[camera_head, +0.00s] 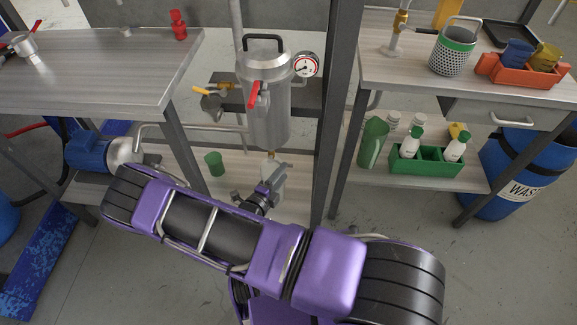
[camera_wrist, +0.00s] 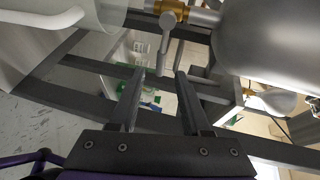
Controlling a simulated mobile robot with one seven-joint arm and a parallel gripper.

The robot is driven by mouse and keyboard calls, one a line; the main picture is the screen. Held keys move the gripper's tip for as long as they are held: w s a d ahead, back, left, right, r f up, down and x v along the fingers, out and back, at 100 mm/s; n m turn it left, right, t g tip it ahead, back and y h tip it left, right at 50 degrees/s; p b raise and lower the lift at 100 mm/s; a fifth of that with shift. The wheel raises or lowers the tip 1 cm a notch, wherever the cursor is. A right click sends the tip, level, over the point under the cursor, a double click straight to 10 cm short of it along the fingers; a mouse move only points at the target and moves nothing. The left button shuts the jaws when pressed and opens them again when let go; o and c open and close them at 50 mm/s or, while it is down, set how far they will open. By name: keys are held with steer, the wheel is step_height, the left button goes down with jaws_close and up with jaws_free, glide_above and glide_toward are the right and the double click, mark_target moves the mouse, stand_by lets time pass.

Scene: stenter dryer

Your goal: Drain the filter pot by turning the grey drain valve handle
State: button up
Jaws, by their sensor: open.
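The filter pot (camera_head: 268,115) is a tall silver cylinder with a black top handle, standing between the two benches. In the wrist view it is the large grey body (camera_wrist: 268,40) at upper right. The drain valve has a brass body (camera_wrist: 172,10) and a grey handle (camera_wrist: 167,32) at top centre of the wrist view. My gripper (camera_head: 275,176) is just below the pot's bottom outlet. In the wrist view my gripper (camera_wrist: 160,76) is open and empty, its fingertips spread below the grey handle. The handle appears between the fingers' lines; contact cannot be told.
A red lever (camera_head: 256,95), a pressure gauge (camera_head: 305,65) and a yellow-handled valve (camera_head: 205,92) sit around the pot. A green cup (camera_head: 214,163) stands on the lower shelf. A frame post (camera_head: 333,110) rises close to the pot's right.

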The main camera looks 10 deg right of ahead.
steer(key=x, duration=0.5)
jaws_close()
stand_by(1.4)
